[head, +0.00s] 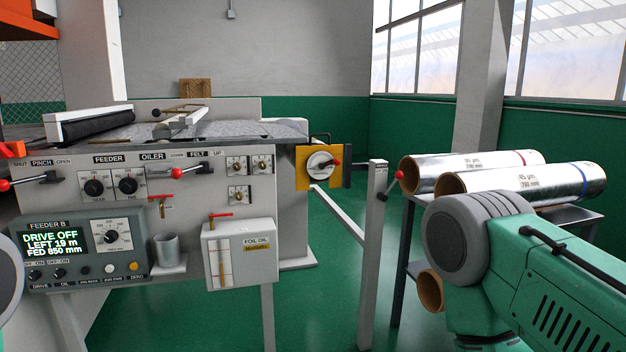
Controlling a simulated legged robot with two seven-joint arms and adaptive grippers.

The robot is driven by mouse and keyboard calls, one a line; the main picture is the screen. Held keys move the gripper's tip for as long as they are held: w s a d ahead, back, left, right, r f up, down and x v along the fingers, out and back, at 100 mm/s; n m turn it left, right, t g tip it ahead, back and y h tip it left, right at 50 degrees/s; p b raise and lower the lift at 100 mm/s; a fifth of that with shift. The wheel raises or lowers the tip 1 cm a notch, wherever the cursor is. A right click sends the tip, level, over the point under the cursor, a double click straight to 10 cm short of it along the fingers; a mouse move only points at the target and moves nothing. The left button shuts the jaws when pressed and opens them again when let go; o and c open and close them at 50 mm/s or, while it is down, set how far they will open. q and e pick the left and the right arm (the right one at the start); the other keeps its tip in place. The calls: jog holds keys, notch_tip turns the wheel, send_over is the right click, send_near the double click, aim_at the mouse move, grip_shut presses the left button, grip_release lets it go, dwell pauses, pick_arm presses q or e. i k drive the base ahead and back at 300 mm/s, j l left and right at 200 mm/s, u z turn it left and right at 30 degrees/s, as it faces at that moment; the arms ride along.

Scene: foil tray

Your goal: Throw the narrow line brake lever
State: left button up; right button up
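A lever with a red ball knob (398,175) sticks out from the right side of a narrow grey post (373,240), right of centre. Its thin arm slopes up to the right from the post, and the knob shows in front of the end of a foil roll. A small label at the top of the post is too small to read surely. My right arm fills the lower right, to the right of the post and apart from the lever; its gripper does not show. My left gripper is not in view either.
Two foil rolls (525,181) lie on a dark stand (575,214) behind my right arm. A grey rail joins the post to the feeder machine (285,200). The machine has other red-knobbed levers (176,173) and a yellow-plated rotary switch (320,165). Green floor (325,260) is clear between.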

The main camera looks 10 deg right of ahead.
aim_at(398, 175)
jog(key=l+u, duration=0.7)
jog(key=l, duration=0.2)
jog(key=k+l+u, duration=0.1)
jog(key=l+u, duration=0.25)
jog(key=k+l+u, duration=0.1)
jog(key=l+u, duration=0.25)
jog(key=l, duration=0.15)
jog(key=k+l+u, duration=0.2)
jog(key=l+u, duration=0.15)
